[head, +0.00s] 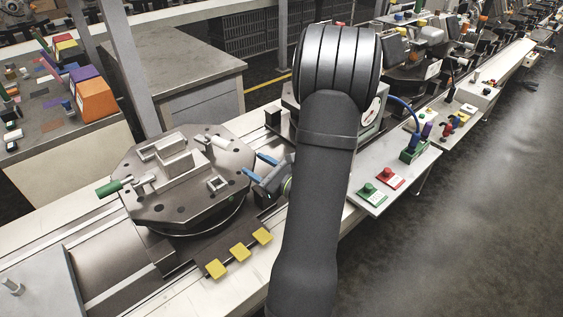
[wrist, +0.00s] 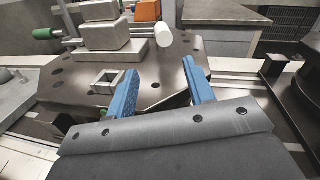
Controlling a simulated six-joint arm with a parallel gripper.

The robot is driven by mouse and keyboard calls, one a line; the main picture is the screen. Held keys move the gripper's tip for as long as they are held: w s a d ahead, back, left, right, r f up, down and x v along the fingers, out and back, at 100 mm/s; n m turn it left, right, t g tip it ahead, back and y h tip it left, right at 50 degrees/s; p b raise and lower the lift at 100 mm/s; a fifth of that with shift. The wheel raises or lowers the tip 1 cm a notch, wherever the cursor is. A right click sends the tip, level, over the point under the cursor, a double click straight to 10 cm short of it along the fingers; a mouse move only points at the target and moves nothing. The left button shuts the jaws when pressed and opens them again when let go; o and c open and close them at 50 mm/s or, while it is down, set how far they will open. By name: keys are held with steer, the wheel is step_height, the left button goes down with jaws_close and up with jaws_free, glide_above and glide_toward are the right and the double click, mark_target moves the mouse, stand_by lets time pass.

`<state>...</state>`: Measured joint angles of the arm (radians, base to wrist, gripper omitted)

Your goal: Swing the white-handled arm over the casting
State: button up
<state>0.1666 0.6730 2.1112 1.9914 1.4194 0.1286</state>
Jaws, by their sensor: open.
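The grey stepped casting (head: 172,160) sits on the dark fixture plate (head: 145,212); the casting also shows in the wrist view (wrist: 102,38). The white handle (head: 217,141) lies beyond the casting's right side in the head view; in the wrist view the white handle (wrist: 165,38) points toward me, to the right of the casting. Its pivot is not clear. A green-handled arm (head: 110,188) sticks out on the opposite side. My gripper (head: 256,165) is open and empty at the plate's right edge, its blue fingers (wrist: 165,76) apart and short of the white handle.
A small square metal frame (wrist: 106,81) stands on the plate near my left finger. A side shelf (head: 371,207) carries green and red buttons. A grey cabinet (head: 175,65) stands behind the conveyor.

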steer(key=s+d+r+n+g+h, duration=0.4)
steer(key=s+d+r+n, duration=0.1)
steer(key=d+r+n, duration=0.1)
steer(key=shift+s+d+r+n, duration=0.15)
steer(key=shift+d+r+n, duration=0.25)
steer(key=shift+n, duration=0.9)
